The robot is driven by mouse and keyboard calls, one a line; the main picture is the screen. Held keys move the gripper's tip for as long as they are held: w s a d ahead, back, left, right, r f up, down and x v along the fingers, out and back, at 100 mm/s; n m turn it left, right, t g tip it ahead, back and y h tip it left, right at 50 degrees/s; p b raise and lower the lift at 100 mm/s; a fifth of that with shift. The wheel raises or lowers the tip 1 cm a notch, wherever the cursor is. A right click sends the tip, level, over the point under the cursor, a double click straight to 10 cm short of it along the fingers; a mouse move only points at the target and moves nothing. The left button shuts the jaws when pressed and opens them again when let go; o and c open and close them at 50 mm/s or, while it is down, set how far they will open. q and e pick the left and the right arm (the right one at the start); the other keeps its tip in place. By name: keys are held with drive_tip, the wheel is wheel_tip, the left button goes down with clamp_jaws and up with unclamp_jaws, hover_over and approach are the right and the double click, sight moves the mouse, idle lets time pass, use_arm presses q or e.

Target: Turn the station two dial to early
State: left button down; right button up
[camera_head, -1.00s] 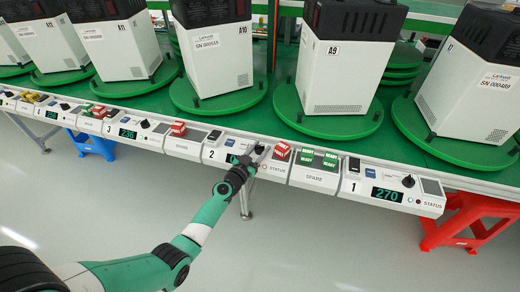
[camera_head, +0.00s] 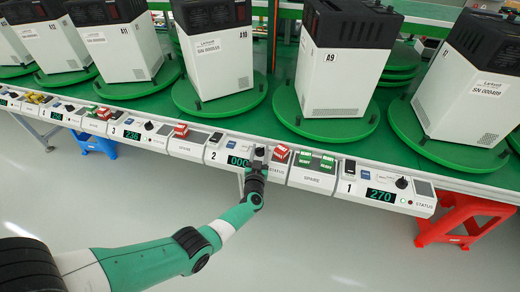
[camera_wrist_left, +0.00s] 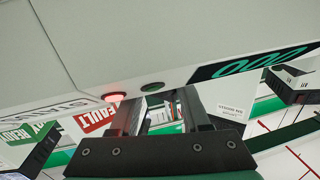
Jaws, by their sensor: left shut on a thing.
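The station two panel (camera_head: 215,154), marked 2, sits in the middle of the control rail. Its display (camera_head: 238,161) reads 000. My left gripper (camera_head: 257,166) reaches up to the panel's right part and is shut on the station two dial (camera_head: 259,152). The dial is mostly hidden by the gripper; its pointer and position marks cannot be read. In the left wrist view, my left gripper's fingers (camera_wrist_left: 162,112) point at the panel, beside a lit red lamp (camera_wrist_left: 115,97) and a dark green lamp (camera_wrist_left: 152,87). My right gripper is not in view.
A red FAULT block (camera_head: 280,154) stands right of the dial, with green READY blocks (camera_head: 316,162) on the spare panel. The station one panel (camera_head: 345,188) shows 270. White machines stand on green turntables behind. A red stool (camera_head: 470,222) is at right; the floor in front is clear.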

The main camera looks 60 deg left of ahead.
use_arm(q)
drive_tip(key=c, duration=0.7)
unclamp_jaws()
drive_tip(key=shift+f, duration=0.1)
